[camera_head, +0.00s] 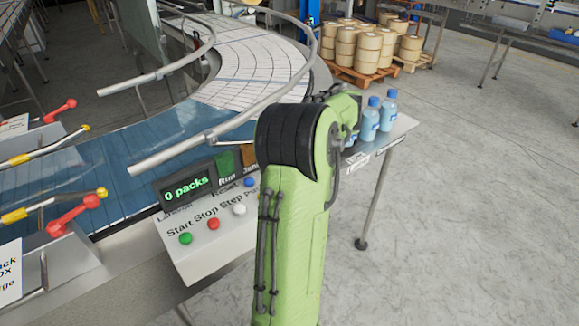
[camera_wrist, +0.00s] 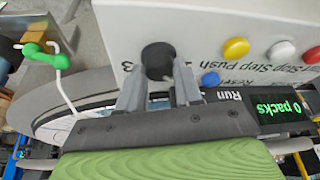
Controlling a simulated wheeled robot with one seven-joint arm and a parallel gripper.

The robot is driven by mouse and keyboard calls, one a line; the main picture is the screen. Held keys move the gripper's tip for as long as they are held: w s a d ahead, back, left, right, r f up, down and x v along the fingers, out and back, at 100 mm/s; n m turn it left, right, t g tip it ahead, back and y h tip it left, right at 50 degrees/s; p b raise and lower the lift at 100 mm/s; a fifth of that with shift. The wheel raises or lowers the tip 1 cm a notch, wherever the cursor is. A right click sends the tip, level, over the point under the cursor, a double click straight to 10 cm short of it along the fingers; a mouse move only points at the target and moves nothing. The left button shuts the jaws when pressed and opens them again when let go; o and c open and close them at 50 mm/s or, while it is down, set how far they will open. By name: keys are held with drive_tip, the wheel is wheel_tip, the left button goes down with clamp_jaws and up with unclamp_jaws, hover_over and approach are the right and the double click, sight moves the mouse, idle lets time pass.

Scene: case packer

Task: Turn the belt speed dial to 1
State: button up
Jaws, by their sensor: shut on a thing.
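The black belt speed dial (camera_wrist: 158,57) sits on the pale control panel (camera_wrist: 205,22) in the wrist view. My gripper (camera_wrist: 159,70) has one finger on each side of the dial and is shut on it. The fingers and the gripper body cover part of the markings around the dial, so I cannot tell its setting. In the head view the panel (camera_head: 215,262) shows at the lower middle, but my green arm hides the dial and my gripper.
Yellow, white, red and blue buttons (camera_wrist: 236,48) sit right of the dial. The display (camera_head: 187,187) reads "0 packs". Several blue bottles (camera_head: 371,119) stand on a side table behind my arm. A curved conveyor (camera_head: 245,65) with rails lies behind the panel. Floor at right is clear.

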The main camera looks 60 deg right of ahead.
drive_tip(key=o, duration=1)
drive_tip(key=shift+o, duration=0.2)
drive_tip(key=p+v, duration=0.6)
drive_tip(key=v, duration=1)
drive_tip(key=shift+w, duration=0.15)
drive_tip(key=shift+f, duration=0.1)
